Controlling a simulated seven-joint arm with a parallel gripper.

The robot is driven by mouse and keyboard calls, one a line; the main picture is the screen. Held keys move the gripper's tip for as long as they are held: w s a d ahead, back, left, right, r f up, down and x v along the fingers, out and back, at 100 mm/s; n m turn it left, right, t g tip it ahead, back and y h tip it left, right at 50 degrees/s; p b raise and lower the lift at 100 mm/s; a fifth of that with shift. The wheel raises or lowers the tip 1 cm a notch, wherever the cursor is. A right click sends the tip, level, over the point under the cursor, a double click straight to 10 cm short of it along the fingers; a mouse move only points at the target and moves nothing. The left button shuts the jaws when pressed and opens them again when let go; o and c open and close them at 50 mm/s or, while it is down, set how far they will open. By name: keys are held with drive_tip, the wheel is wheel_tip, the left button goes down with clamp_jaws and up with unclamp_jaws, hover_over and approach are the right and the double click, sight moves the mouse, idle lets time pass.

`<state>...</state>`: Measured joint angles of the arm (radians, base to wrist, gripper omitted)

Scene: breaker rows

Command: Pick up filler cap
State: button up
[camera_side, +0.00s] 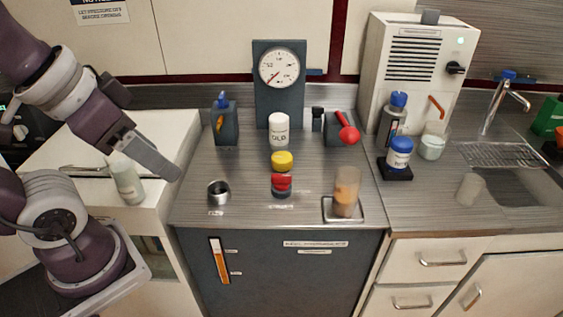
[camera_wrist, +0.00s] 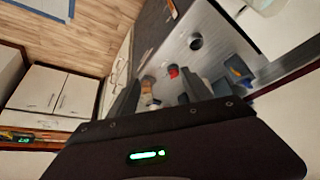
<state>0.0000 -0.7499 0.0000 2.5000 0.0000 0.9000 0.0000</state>
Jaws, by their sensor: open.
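My gripper (camera_side: 177,172) is at the left of the counter in the side view, empty and apart from everything on it. In the wrist view its two fingers (camera_wrist: 160,75) are spread. A yellow cap-like piece (camera_side: 282,160) stands mid-counter, with a red and dark piece (camera_side: 281,184) in front of it. The red piece also shows in the wrist view (camera_wrist: 173,72). I cannot tell for sure which is the filler cap. A short metal neck with a dark opening (camera_side: 218,192) stands at the front left; its opening shows in the wrist view (camera_wrist: 196,43).
A white bottle (camera_side: 279,131) stands behind the yellow piece, before a gauge panel (camera_side: 257,88). A red-knobbed lever (camera_side: 348,133) is at the back right. A cup with brown contents (camera_side: 346,190) sits on a tray. The counter between neck and caps is clear.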

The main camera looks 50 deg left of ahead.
drive_tip(key=shift+o, duration=0.2)
drive_tip(key=o, duration=0.4)
drive_tip(key=n+g, duration=0.5)
drive_tip(key=n, duration=0.8)
hover_over(282, 156)
drive_tip(key=s+d, duration=0.1)
drive_tip(key=s, duration=0.1)
wheel_tip(282, 156, down, 16)
drive_tip(key=shift+d, duration=0.15)
drive_tip(key=shift+n+g, duration=0.3)
drive_tip(key=f, duration=0.3)
drive_tip(key=w+f, duration=0.1)
drive_tip(key=f, duration=0.2)
drive_tip(key=w+a+f, duration=0.1)
drive_tip(key=f, duration=0.3)
drive_tip(key=shift+a, duration=0.1)
